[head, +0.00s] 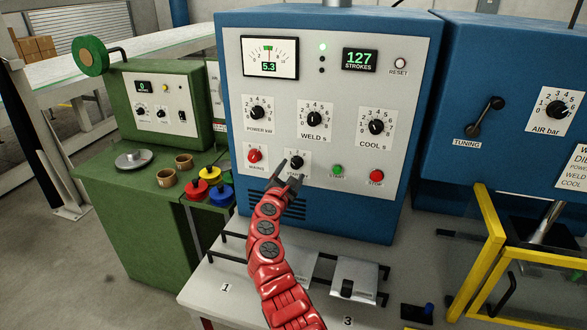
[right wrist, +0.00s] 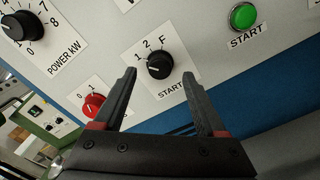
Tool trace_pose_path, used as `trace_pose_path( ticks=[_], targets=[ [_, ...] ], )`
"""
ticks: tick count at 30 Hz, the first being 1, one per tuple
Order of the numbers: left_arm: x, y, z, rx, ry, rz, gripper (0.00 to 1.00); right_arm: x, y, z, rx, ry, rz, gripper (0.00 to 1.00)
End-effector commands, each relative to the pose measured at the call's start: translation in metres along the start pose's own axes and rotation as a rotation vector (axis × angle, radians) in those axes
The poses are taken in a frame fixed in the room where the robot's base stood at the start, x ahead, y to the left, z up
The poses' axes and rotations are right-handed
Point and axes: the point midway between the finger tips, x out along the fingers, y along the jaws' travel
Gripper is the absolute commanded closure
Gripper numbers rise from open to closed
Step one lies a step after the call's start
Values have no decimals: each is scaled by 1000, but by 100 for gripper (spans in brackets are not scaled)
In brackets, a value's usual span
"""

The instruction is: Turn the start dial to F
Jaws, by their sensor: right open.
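The start dial (head: 297,161) is a small black knob on a white plate, low on the grey front of the blue cabinet. In the right wrist view the start dial (right wrist: 160,65) has the marks 1, 2 and F around its top and START below. Its exact pointer setting is too small to tell. My right gripper (head: 291,171) is open and empty, in front of the dial and partly hiding its plate. In the right wrist view my right gripper (right wrist: 159,76) has its fingertips on either side of the dial, apparently short of it. My left gripper is not in view.
A red mains knob (head: 254,155) sits left of the dial. A green start button (head: 337,170) and a red stop button (head: 376,175) are to its right. Power (head: 257,113) and weld (head: 314,118) knobs are above. Below is a pale table (head: 225,291) with a metal fixture (head: 354,279).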

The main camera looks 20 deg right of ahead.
Motion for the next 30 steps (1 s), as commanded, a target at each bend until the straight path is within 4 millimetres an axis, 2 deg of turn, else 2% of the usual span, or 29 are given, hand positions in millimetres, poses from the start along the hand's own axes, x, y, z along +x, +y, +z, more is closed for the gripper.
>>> trace_pose_path(
  ticks=[3,7,20,30],
  targets=[
    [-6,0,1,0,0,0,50,13,-2,0,0,-4,-2,26],
    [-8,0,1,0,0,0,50,21,-1,-1,0,0,0,26],
    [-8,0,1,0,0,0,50,26,0,-1,-1,1,1,28],
    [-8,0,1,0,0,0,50,25,0,-1,-1,1,1,89]
  ],
)
